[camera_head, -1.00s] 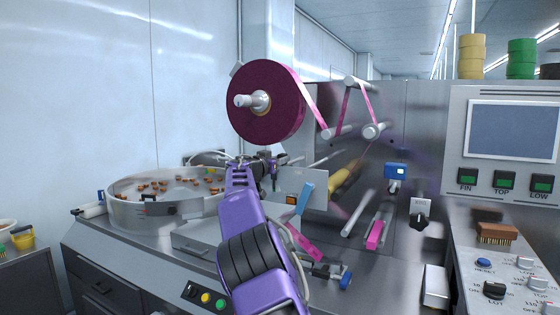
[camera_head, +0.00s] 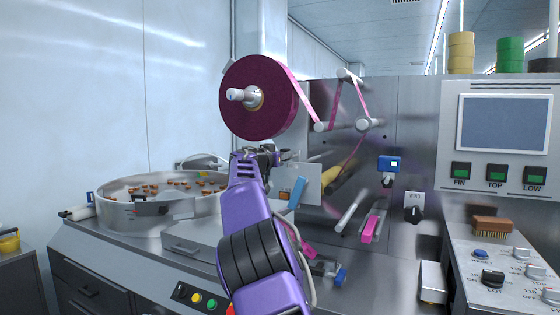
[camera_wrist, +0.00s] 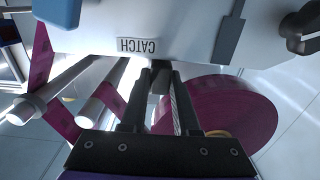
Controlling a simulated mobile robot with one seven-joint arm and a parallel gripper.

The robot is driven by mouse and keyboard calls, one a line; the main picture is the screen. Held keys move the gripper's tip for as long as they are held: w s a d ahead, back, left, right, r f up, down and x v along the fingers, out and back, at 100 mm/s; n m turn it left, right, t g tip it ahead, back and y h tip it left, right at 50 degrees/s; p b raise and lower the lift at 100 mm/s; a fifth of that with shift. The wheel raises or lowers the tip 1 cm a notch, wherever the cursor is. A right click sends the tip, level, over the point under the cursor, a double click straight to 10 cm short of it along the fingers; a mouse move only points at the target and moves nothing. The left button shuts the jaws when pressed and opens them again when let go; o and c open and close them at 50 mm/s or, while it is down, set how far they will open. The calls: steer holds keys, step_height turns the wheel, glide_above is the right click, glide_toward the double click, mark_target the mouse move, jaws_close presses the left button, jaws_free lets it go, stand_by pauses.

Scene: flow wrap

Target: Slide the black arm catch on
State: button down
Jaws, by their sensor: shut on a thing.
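In the wrist view, the two dark fingers of my gripper (camera_wrist: 160,72) are closed on a small black catch (camera_wrist: 160,82) at the edge of a pale plate. How far the catch is slid cannot be told. In the head view, my gripper (camera_head: 266,153) is up by the plate (camera_head: 312,172), below the film reel, and my purple arm hides much of it. The catch itself cannot be made out there.
The maroon film reel (camera_head: 260,97) hangs just above my gripper, with pink film running over rollers (camera_head: 362,125) to its right. A blue paddle (camera_head: 297,193) stands close to my arm. A round metal bowl (camera_head: 160,212) of brown pieces is at left, a control panel (camera_head: 500,135) at right.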

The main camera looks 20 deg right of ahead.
steer(key=shift+s+d, duration=0.1)
steer(key=shift+d, duration=0.1)
steer(key=c, duration=0.6)
jaws_free()
steer(key=shift+s, duration=0.1)
steer(key=shift+c, duration=0.2)
steer(key=b+v, duration=0.4)
steer(key=v, duration=1.3)
steer(key=shift+a, duration=0.2)
steer(key=shift+s+r, duration=0.1)
